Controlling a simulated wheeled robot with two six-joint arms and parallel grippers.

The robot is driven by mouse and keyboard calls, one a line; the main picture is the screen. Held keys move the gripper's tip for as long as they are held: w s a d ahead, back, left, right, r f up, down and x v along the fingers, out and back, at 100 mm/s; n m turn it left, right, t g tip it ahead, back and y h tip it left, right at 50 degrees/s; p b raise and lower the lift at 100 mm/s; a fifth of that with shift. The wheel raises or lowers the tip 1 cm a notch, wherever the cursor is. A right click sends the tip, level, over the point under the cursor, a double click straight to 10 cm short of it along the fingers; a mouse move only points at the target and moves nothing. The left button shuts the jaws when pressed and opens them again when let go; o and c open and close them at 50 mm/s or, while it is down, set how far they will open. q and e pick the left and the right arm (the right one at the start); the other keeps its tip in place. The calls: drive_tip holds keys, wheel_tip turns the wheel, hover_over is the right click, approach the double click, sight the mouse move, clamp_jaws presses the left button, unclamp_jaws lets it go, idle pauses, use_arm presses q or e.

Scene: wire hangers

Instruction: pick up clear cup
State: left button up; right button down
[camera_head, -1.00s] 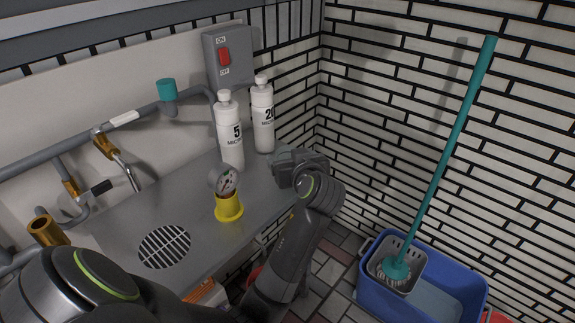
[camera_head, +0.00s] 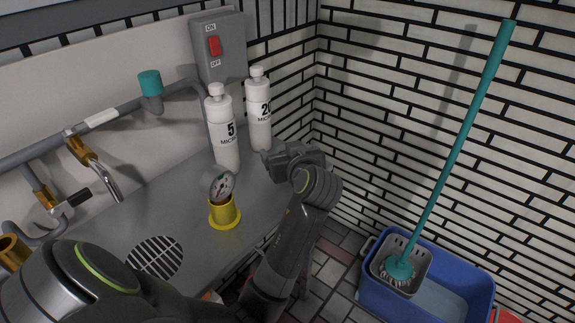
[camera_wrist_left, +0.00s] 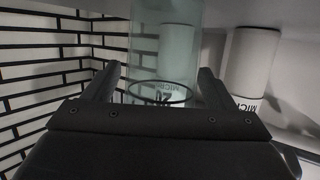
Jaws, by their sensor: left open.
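In the left wrist view a clear, faintly greenish cup (camera_wrist_left: 165,40) stands out between the two fingers of my left gripper (camera_wrist_left: 159,78). Its dark round rim shows, and a white bottle with "20" shows through it. The fingers are open, one on each side of the cup, with gaps visible. In the head view my left gripper (camera_head: 272,156) is at the back right of the grey counter, by the bottle marked 20 (camera_head: 259,112). I cannot make out the cup there. My right gripper is not in view.
A bottle marked 5 (camera_head: 224,130) and a yellow-based gauge (camera_head: 223,207) stand on the grey counter (camera_head: 180,205). Pipes and a switch box (camera_head: 219,47) line the wall. A blue mop bucket (camera_head: 458,306) and teal mop (camera_head: 455,155) stand at right.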

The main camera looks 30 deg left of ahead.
use_arm(q)
drive_tip(key=shift+d, duration=0.1)
drive_tip(key=c, duration=1)
drive_tip(key=shift+r, duration=0.2)
